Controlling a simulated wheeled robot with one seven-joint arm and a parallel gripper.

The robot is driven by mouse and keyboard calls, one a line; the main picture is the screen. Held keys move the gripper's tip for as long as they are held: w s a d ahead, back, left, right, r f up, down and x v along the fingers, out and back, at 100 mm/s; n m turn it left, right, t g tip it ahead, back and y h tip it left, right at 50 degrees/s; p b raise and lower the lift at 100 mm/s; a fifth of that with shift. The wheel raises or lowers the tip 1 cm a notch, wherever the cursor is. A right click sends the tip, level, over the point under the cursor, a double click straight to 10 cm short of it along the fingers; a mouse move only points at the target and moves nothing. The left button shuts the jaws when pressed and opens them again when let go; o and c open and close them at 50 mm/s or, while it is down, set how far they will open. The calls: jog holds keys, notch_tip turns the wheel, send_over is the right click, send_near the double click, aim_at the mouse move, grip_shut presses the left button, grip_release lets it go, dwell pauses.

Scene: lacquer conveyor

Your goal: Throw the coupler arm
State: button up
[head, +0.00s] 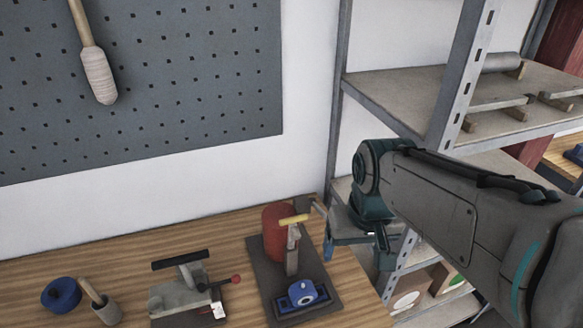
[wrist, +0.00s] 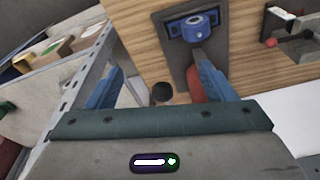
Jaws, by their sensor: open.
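No label shows which part is the coupler arm. A red cylinder (head: 277,232) is behind the upright, and a blue round part (head: 302,292) sits at the front. My gripper (head: 332,228) is just right of the fixture, with nothing seen between its jaws. In the wrist view its blue fingers (wrist: 157,82) are apart; the right finger partly hides the upright and red cylinder.
A metal shelf (head: 455,90) stands close at the right. A pegboard (head: 180,80) hangs behind.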

jog(key=w+a+r+n, duration=0.1)
jog(key=w+a+r, duration=0.4)
jog(key=w+r, duration=0.15)
notch_tip(320, 180, up, 6)
jog(key=n+g, duration=0.2)
send_over(294, 238)
jog(key=w, duration=0.3)
notch_tip(294, 238, down, 14)
jog(key=shift+s+r+p, duration=0.15)
jog(key=shift+r+p, duration=0.05)
jog(key=shift+p, duration=0.1)
jog(key=shift+d, duration=0.1)
jog(key=c, duration=1.4)
jog(key=shift+f, duration=0.1)
